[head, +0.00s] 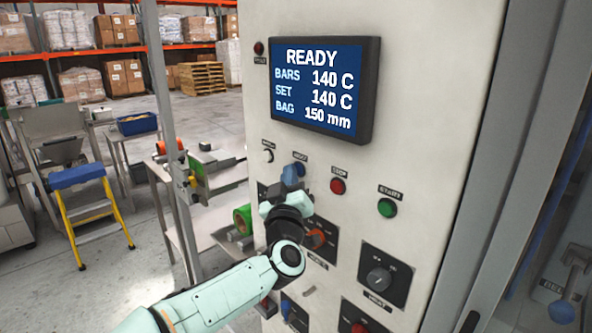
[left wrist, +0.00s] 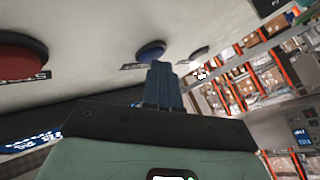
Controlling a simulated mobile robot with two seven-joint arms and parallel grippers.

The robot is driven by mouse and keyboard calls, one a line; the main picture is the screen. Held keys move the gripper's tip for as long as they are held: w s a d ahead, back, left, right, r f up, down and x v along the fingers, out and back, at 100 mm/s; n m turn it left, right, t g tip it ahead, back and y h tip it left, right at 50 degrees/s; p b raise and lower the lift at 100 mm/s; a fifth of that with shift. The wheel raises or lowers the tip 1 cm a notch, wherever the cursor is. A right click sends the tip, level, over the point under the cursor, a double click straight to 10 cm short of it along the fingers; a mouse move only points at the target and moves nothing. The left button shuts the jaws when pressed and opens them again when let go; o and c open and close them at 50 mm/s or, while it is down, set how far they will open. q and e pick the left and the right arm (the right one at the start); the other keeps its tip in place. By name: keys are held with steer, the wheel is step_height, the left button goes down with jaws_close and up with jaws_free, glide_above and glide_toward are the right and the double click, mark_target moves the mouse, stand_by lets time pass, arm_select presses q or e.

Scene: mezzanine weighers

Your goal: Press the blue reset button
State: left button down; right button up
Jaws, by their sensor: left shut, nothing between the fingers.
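The blue button (head: 299,168) is on the pale upright panel, left of the red button and below the screen. It also shows in the left wrist view (left wrist: 151,52), just beyond my fingertips, with a small label beside it. My left gripper (head: 291,177) is shut and empty, its blue fingers pointing at the panel right by the blue button and partly covering it in the head view. In the left wrist view the closed fingers (left wrist: 162,75) reach up to just below the button. I cannot tell whether they touch it. My right gripper is not in view.
The red button (head: 338,186) and green button (head: 387,208) sit to the right. Dark rotary switches (head: 379,279) lie below. The screen (head: 325,88) reads READY. A yellow-and-blue step stool (head: 80,178) stands left.

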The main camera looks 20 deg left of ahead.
arm_select(q)
steer(key=shift+s, duration=0.1)
steer(key=shift+s+a+b, duration=0.3)
steer(key=shift+s+b, duration=0.15)
steer(key=shift+s, duration=0.2)
steer(key=shift+s, duration=0.1)
steer(key=shift+s+a+b, duration=0.3)
steer(key=shift+s+b, duration=0.1)
steer(key=shift+s, duration=0.35)
steer(key=shift+s+a+b, duration=0.35)
steer(key=shift+s, duration=0.4)
steer(key=shift+s+a+b, duration=0.3)
steer(key=shift+s+b, duration=0.1)
steer(key=shift+s, duration=0.35)
